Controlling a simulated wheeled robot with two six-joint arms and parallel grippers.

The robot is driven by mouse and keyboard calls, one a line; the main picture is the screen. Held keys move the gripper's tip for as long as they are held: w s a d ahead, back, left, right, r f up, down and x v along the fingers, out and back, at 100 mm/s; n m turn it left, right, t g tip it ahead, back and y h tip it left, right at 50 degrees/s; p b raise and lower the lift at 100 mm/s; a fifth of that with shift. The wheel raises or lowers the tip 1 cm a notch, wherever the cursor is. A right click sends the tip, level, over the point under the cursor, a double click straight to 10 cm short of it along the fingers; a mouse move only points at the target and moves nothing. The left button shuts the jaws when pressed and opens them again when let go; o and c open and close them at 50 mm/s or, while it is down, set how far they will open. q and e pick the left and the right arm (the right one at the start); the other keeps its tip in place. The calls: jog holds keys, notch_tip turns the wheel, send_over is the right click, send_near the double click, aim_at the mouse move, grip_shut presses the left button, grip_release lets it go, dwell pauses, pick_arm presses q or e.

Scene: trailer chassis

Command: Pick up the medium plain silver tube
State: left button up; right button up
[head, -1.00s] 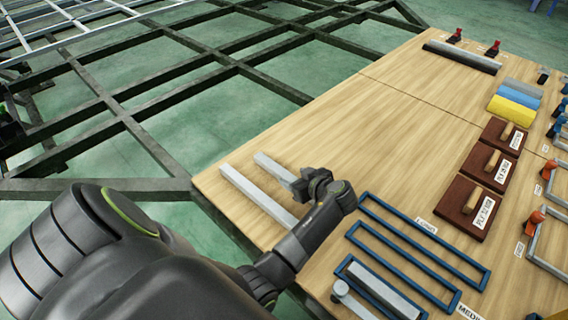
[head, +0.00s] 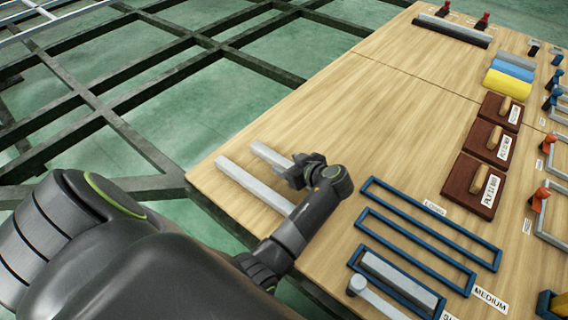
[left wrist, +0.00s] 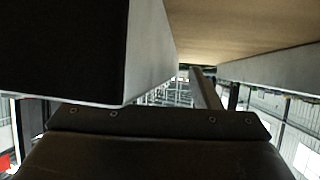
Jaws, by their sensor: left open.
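Two plain silver tubes lie side by side at the left end of the wooden table in the head view: a longer one (head: 252,185) and a shorter one (head: 268,155). A third silver tube (head: 398,281) lies inside a blue frame near the front. Which is the medium one I cannot tell for sure. My left gripper (head: 301,170) is open at the right end of the shorter tube and partly hides it; contact is unclear. In the left wrist view, a large dark bar (left wrist: 150,50) and a grey bar (left wrist: 270,68) are close by. My right gripper is out of view.
Blue frames (head: 430,222) with size labels lie right of my left gripper. A grey round-ended piece (head: 372,296) lies by the front frame. Brown blocks with wooden handles (head: 474,184) stand farther right. The table middle (head: 370,120) is clear. Dark chassis beams (head: 120,125) lie beyond the table edge.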

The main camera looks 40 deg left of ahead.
pick_arm(q)
jog(key=shift+c, duration=0.2)
jog(key=c, duration=1.2)
grip_shut()
jog(key=shift+r, duration=0.1)
